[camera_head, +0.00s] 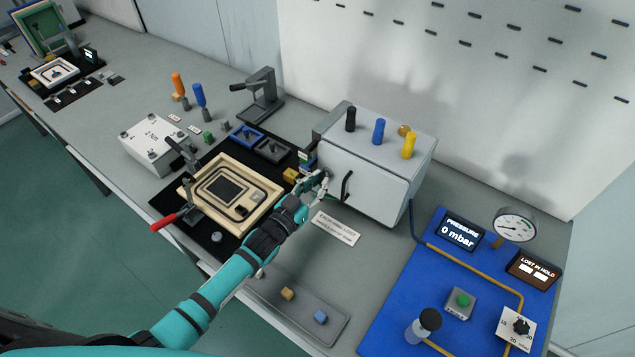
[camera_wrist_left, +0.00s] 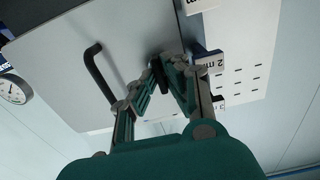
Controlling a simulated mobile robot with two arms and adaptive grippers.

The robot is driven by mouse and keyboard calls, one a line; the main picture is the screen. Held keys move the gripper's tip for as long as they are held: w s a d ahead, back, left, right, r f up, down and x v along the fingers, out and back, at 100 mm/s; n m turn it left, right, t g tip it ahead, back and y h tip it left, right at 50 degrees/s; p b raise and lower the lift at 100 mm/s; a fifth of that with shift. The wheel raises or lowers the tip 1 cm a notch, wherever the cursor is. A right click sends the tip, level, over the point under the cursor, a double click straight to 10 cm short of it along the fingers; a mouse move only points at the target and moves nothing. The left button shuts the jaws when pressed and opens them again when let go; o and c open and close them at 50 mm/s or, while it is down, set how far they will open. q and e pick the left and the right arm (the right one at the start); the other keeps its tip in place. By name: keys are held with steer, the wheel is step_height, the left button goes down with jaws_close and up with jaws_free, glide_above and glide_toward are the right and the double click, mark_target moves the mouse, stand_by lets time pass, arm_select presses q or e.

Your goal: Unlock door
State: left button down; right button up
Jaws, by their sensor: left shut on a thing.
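The light grey cabinet door (camera_head: 367,182) is the front of a grey box near the middle of the head view, and looks closed. It has a black bar handle (camera_head: 346,186). In the left wrist view the door (camera_wrist_left: 55,85) fills the upper left, with its handle (camera_wrist_left: 97,75) beside my fingers. My left gripper (camera_head: 320,181) is at the door's left edge, left of the handle. In the wrist view its fingers (camera_wrist_left: 168,70) close on a small dark latch piece (camera_wrist_left: 156,75) on the door, mostly hidden by the fingers. My right gripper is out of view.
Black, blue and yellow pegs (camera_head: 379,131) stand on the box. A beige framed fixture (camera_head: 265,199) lies to its left and a label plate (camera_head: 337,228) in front. A blue pressure panel (camera_head: 400,297) is at the right. Bare table lies between the label and the blue panel.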

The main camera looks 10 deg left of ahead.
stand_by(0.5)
arm_select(q)
steer(key=c, duration=1.4)
jaws_free()
steer(key=shift+s, duration=0.15)
steer(key=shift+s+a+f, duration=0.1)
steer(key=shift+s+a, duration=0.1)
steer(key=shift+s, duration=0.15)
steer(key=v, duration=1.1)
